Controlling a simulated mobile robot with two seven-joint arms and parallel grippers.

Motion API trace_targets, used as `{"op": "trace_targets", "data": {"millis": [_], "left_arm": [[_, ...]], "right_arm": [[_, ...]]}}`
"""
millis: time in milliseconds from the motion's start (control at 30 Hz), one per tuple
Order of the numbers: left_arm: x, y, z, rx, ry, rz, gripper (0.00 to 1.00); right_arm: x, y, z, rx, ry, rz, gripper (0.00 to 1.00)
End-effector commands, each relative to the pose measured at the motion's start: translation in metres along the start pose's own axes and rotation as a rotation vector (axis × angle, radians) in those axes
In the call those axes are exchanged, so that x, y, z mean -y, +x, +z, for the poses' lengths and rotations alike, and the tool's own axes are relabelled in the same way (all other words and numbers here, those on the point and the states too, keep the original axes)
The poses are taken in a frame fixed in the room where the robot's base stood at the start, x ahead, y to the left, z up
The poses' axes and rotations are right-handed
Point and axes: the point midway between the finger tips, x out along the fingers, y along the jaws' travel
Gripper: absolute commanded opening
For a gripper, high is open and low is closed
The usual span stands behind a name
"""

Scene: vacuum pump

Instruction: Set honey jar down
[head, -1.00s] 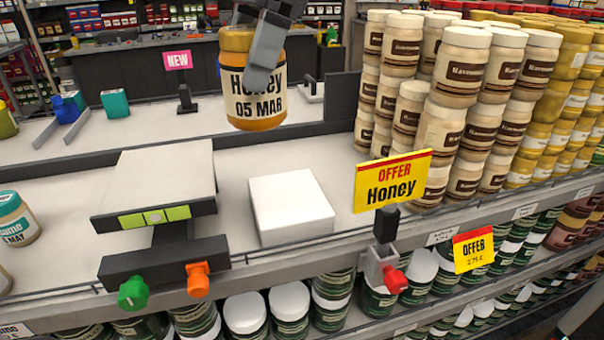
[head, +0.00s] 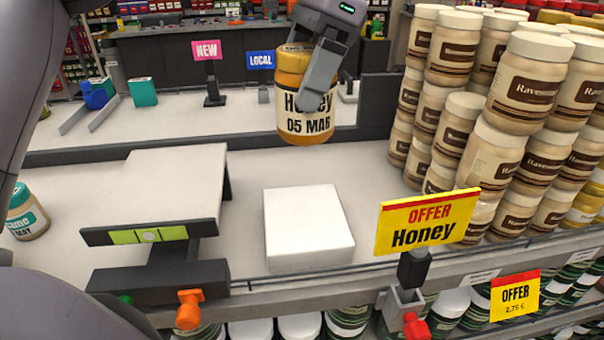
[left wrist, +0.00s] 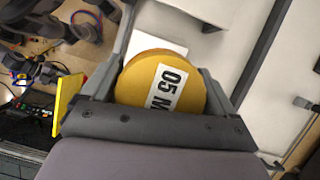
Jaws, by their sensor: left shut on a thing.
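The honey jar (head: 305,125) is amber with a cream label reading "Honey 05 MAR". My left gripper (head: 318,85) is shut on it and holds it upright in the air, above the shelf. In the left wrist view the jar (left wrist: 150,75) sits between the two fingers, and part of its label shows. A white square block (head: 308,225) lies on the shelf, lower in the head view than the jar, behind the yellow "OFFER Honey" sign (head: 425,222). My right gripper is not in view.
A grey scale-like stand (head: 165,190) is left of the white block. Stacked Ravemnen-type cream jars (head: 490,165) stand close on the right. A pink "NEW" sign (head: 207,50) and a blue "LOCAL" sign (head: 260,60) stand behind. Bare shelf surrounds the block.

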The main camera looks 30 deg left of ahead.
Motion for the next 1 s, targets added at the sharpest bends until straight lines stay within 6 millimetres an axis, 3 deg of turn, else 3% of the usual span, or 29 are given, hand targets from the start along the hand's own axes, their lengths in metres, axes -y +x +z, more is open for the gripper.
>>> {"op": "trace_targets", "data": {"millis": [500, 1000], "left_arm": [[0.000, 0.078, -0.032, -0.002, 0.001, 0.003, 0.30], [0.001, 0.128, -0.053, -0.002, -0.005, -0.001, 0.30]], "right_arm": [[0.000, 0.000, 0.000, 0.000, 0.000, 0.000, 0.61], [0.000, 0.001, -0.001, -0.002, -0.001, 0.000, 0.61]]}}
